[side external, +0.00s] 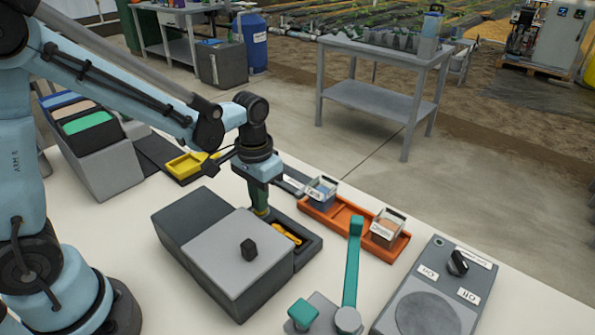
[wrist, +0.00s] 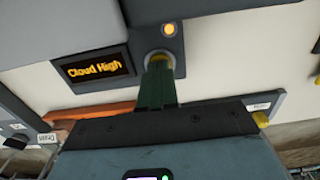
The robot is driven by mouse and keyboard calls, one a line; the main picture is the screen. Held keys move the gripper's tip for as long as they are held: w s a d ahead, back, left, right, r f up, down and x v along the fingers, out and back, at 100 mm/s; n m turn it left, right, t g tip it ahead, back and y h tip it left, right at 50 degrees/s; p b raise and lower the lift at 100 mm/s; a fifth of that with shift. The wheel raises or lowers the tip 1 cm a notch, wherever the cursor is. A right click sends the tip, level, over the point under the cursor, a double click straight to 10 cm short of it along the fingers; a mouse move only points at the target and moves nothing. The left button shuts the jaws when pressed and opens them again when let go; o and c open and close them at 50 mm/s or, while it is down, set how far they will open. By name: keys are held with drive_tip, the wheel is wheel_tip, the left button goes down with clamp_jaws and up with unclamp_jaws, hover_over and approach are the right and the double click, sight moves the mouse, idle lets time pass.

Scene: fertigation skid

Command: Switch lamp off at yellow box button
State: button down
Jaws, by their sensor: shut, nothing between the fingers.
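My gripper (side external: 260,205) points down with its green fingers shut, over the dark strip beside the grey box. In the wrist view the fingers (wrist: 158,72) end at a yellow round button (wrist: 160,57), mostly covered by the tips. I cannot tell whether they touch or press it. Beyond the button, a small round lamp (wrist: 169,29) glows amber on the grey panel. Left of the button, a black display (wrist: 96,70) reads "Cloud High" in orange. The display (side external: 286,233) shows in the side view too, while the lamp is not visible there.
A grey box with a black knob (side external: 249,250) stands in front of the gripper. An orange tray (side external: 345,235) with two labelled clear bins lies to the right. A teal lever (side external: 353,262) and a dial panel (side external: 428,290) stand at front right.

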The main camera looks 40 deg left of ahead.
drive_tip(key=shift+f, duration=0.2)
drive_tip(key=shift+r, duration=3.5)
drive_tip(key=shift+s+a+r+t, duration=0.35)
drive_tip(key=shift+s+r+t, duration=0.2)
drive_tip(key=shift+s+t, duration=0.65)
drive_tip(key=shift+s+a+r+t, duration=0.4)
drive_tip(key=shift+s+r+t, duration=0.1)
drive_tip(key=shift+s+t, duration=0.65)
drive_tip(key=shift+s+a+r+t, duration=0.35)
drive_tip(key=shift+s+r+t, duration=0.2)
drive_tip(key=shift+s+t, duration=0.65)
drive_tip(key=shift+w, duration=0.15)
